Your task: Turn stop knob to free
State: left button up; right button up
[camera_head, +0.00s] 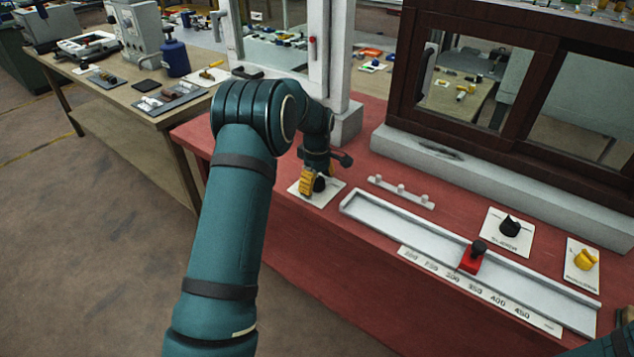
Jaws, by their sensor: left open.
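My left gripper (313,184) comes down from above onto a white plate (325,197) at the left end of the red bench. Its yellow fingertips are open and sit right at a small black knob (320,185) on that plate. I cannot tell whether they touch it. The gripper hides part of the knob and plate, and no label on it can be read. Another black knob (510,226) and a yellow knob (586,259) stand on labelled white plates at the right. Only a bit of my right arm shows at the lower right edge.
A long pale rail (400,222) with a red slider (472,261) and a number scale (480,288) runs along the bench (330,255). A small white bar with pegs (400,191) lies behind it. A dark-framed window unit (520,140) and a white frame (340,60) stand at the back.

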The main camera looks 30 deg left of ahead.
pick_arm(q)
jog(key=c, duration=1.2)
jog(key=shift+c, duration=0.2)
jog(key=m+p, duration=0.1)
jog(key=m, duration=0.2)
jog(key=shift+r+m+p, duration=0.1)
jog(key=shift+m+p, duration=0.2)
jog(key=shift+p, duration=0.1)
jog(key=m+p, duration=0.1)
jog(key=m, duration=0.3)
jog(key=shift+m, duration=0.3)
jog(key=m+p, duration=0.1)
jog(key=m, duration=0.4)
jog(key=shift+m+p, duration=0.45)
jog(key=shift+m, duration=1.85)
